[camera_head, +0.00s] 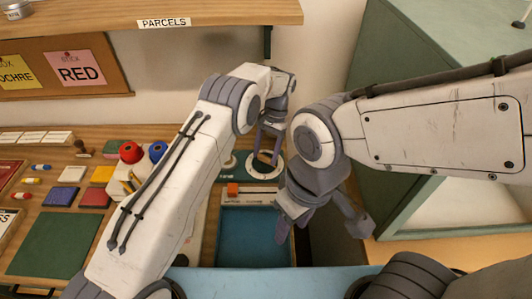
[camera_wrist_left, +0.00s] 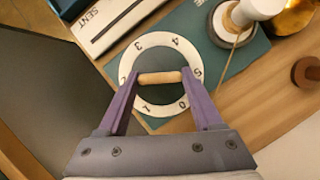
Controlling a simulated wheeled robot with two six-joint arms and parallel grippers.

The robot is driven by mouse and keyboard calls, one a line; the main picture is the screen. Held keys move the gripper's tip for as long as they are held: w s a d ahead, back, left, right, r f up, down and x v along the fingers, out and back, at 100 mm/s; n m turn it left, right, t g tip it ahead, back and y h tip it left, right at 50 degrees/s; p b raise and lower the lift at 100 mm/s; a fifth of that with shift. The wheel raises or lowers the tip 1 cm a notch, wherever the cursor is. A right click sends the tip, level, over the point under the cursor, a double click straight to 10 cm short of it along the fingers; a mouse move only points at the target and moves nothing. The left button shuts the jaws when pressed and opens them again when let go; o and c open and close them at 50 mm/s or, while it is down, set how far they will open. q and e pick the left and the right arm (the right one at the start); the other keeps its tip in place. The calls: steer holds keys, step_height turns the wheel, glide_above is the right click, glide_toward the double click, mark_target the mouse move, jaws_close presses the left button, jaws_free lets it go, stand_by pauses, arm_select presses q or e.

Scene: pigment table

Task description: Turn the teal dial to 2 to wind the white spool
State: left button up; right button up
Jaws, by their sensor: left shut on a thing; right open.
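The teal dial's white numbered ring (camera_wrist_left: 186,104) lies on a teal plate (camera_wrist_left: 215,60) in the left wrist view. A short wooden bar handle (camera_wrist_left: 160,78) crosses its middle. My left gripper (camera_wrist_left: 158,86) is shut on this handle, one purple finger at each end. In the head view the ring (camera_head: 264,173) shows beneath my left gripper (camera_head: 267,150). The white spool (camera_wrist_left: 238,22) stands at the plate's upper right, with a pale thread on it. The pointer against the numbers is hard to make out. My right gripper (camera_head: 322,228) is open and empty, nearer the front.
Red (camera_head: 131,152) and blue (camera_head: 158,150) round items stand left behind my left arm. A green cabinet (camera_head: 400,90) rises on the right.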

stand_by(0.3)
arm_select(q)
steer(key=o, duration=1.4)
steer(key=shift+c, duration=0.2)
steer(key=v, duration=0.7)
steer(key=shift+r+b, duration=0.3)
steer(key=shift+b, duration=0.15)
steer(key=shift+d, duration=0.1)
